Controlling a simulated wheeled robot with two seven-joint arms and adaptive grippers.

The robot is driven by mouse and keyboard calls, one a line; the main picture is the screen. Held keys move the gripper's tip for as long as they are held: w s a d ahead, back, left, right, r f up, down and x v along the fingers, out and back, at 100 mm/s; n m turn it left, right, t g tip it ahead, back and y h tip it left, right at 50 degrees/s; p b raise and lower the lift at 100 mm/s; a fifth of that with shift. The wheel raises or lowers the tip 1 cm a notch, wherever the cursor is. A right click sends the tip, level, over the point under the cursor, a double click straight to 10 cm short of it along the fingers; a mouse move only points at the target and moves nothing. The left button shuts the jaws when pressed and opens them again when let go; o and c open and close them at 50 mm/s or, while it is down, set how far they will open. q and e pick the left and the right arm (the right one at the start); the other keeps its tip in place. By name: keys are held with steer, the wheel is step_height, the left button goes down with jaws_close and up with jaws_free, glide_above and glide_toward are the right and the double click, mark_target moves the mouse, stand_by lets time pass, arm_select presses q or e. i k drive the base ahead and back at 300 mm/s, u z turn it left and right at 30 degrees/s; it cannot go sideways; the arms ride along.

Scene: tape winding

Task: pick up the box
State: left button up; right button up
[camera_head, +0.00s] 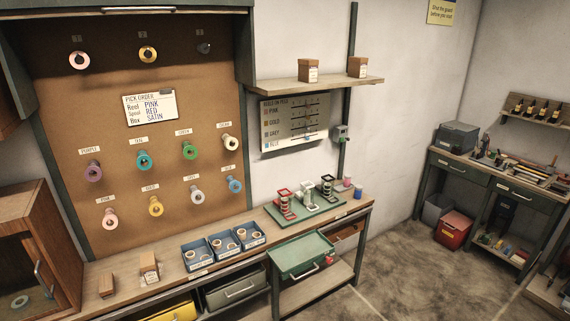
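Several small brown boxes are in the head view. One box (309,71) with a pale label stands on the wall shelf, and another labelled box (357,67) stands at the shelf's right end. A tan box (149,267) with a pale label stands on the workbench at the lower left, beside a smaller brown block (106,285). The pick order card (150,106) reads reel pink, spool red, box satin. I cannot read the box labels. Neither of my grippers is in view.
The workbench (225,262) holds several blue bins (197,254) and a green tray (318,208) with winding fixtures. A green drawer (301,256) stands open at its front. Coloured reels hang on the brown pegboard (110,150). Open floor (390,280) lies to the right.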

mark_target(148, 266)
steer(key=z, duration=0.1)
steer(key=i, duration=1.15)
steer(key=u, duration=0.6)
